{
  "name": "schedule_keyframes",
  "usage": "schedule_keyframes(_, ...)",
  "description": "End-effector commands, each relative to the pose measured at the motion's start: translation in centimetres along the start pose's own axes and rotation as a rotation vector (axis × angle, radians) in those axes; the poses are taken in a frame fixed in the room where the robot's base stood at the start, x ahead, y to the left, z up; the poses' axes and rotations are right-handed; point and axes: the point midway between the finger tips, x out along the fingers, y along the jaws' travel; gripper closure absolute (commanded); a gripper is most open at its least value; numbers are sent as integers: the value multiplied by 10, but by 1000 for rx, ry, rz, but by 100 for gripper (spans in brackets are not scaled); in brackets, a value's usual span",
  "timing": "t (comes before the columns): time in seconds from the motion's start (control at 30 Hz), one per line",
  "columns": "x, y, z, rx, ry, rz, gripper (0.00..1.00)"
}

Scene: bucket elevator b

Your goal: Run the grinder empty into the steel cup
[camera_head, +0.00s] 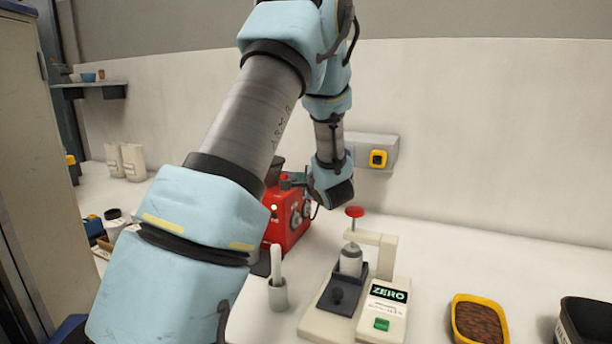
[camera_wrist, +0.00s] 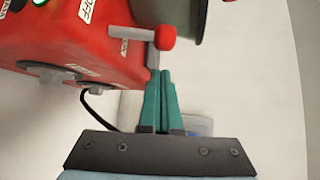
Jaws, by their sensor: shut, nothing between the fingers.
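The red grinder (camera_head: 284,222) stands on the bench, partly hidden behind my arm. In the wrist view its red body (camera_wrist: 60,35) fills the upper left, with an OFF label, grey knobs and a lever ending in a red knob (camera_wrist: 165,37). My gripper's green fingers (camera_wrist: 163,78) are shut and empty, their tips just below that red knob in the picture; I cannot tell whether they touch it. In the head view the fingers (camera_head: 297,177) are mostly hidden at the grinder's top. A silvery cup-like vessel (camera_head: 351,262) sits on the pale stand; I cannot tell if it is the steel cup.
The pale stand has a red-topped post (camera_head: 354,212) and a scale marked ZERO (camera_head: 385,305). A small pot with a white stick (camera_head: 277,293) stands left of it. A yellow tray of brown material (camera_head: 480,320) and a black bin (camera_head: 590,322) are at right. A yellow-buttoned wall box (camera_head: 378,158) is behind.

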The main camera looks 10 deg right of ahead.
Motion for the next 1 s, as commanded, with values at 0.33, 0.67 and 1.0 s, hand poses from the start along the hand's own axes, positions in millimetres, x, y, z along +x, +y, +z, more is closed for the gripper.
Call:
schedule_keyframes(0.33, -16, -1, 28, 1, -1, 1, 100)
schedule_keyframes(0.67, -19, 0, 32, 0, 0, 0, 100)
schedule_keyframes(1.0, -20, 3, 32, -23, 0, -26, 100)
